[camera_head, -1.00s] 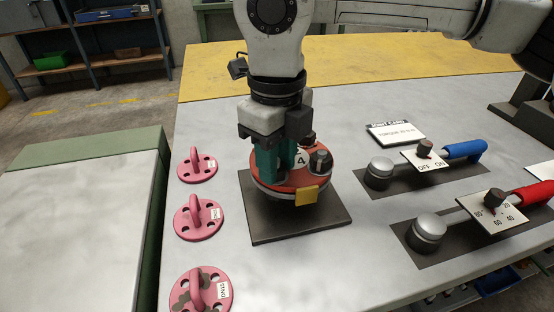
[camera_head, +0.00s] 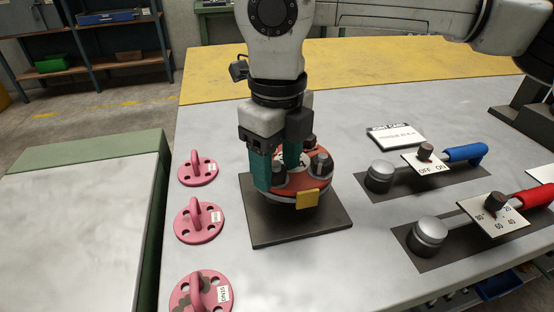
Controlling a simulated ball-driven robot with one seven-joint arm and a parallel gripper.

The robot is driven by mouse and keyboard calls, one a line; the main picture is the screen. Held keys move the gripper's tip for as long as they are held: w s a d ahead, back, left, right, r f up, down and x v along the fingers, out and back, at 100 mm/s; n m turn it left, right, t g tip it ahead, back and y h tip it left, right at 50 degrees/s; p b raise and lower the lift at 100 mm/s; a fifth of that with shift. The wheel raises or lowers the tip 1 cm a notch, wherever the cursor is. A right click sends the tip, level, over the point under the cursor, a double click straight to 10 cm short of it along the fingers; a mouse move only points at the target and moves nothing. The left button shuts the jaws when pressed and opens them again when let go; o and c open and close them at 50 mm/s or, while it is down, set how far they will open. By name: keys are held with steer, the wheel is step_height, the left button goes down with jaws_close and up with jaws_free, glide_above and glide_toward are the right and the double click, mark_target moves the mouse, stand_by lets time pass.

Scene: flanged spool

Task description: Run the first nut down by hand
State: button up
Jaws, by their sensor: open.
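The flanged spool (camera_head: 318,187) has a red round top and stands on a dark square plate (camera_head: 290,229) on the bench. A yellow tag (camera_head: 307,199) hangs at its front edge. A nut on a stud (camera_head: 321,162) shows at the right of the flange, and another dark one shows behind. My gripper (camera_head: 276,177) points down over the left part of the flange. Its two green fingers are open and apart, around the near-left part of the flange top. Whether a nut sits between them is partly hidden by the fingers.
Three pink lifting-eye discs (camera_head: 198,219) lie along the bench's left edge. Bare bench (camera_head: 340,275) is in front.

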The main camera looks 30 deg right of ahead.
mark_target(277, 170)
step_height(277, 170, up, 11)
steer(key=p, duration=0.1)
steer(key=shift+f, duration=0.15)
stand_by(0.6)
